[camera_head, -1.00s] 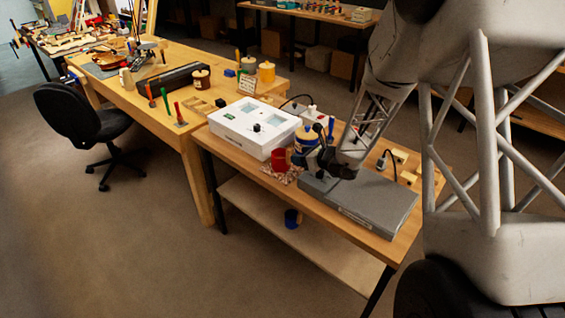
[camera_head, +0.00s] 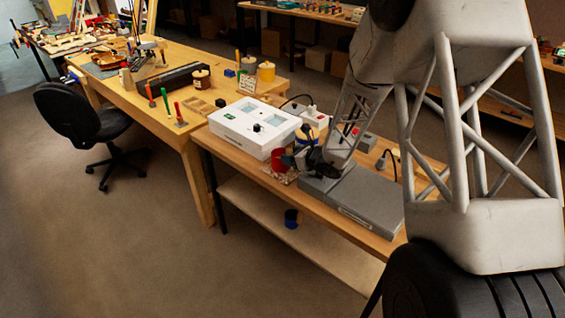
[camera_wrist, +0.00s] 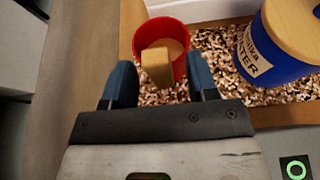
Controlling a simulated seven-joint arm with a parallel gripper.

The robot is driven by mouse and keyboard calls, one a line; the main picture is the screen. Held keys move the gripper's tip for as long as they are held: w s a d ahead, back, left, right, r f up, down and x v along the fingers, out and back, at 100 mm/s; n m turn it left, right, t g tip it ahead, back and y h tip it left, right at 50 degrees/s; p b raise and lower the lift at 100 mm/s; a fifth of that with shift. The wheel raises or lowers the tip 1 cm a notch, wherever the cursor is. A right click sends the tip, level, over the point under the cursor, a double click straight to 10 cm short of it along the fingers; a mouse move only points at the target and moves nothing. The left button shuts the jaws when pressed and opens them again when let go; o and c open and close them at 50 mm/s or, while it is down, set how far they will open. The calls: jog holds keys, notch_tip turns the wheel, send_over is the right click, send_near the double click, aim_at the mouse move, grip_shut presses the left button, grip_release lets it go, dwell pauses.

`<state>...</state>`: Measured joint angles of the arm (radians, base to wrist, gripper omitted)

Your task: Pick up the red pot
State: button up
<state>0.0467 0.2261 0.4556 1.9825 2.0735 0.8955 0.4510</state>
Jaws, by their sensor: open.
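The red pot (camera_head: 278,157) stands on the near bench, in front of the white box. In the wrist view the red pot (camera_wrist: 139,40) is at the top middle, on a patch of wood shavings, with a tan block-like wooden piece (camera_wrist: 157,66) at its near rim. I cannot tell whether that piece is in the pot or a handle. My gripper (camera_wrist: 162,78) has its two blue fingers spread, empty, just on the near side of the pot. In the head view my gripper (camera_head: 296,159) is close beside the pot's right side; contact cannot be told.
A blue pot with a wooden lid and white label (camera_wrist: 280,45) stands right of the red pot on the shavings (camera_wrist: 225,42). The white box (camera_head: 250,125) is behind. A grey flat case (camera_head: 360,203) lies to the right.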

jog(key=shift+w+a+f, duration=0.15)
jog(key=shift+w+a, duration=0.1)
dwell(0.4)
grip_shut()
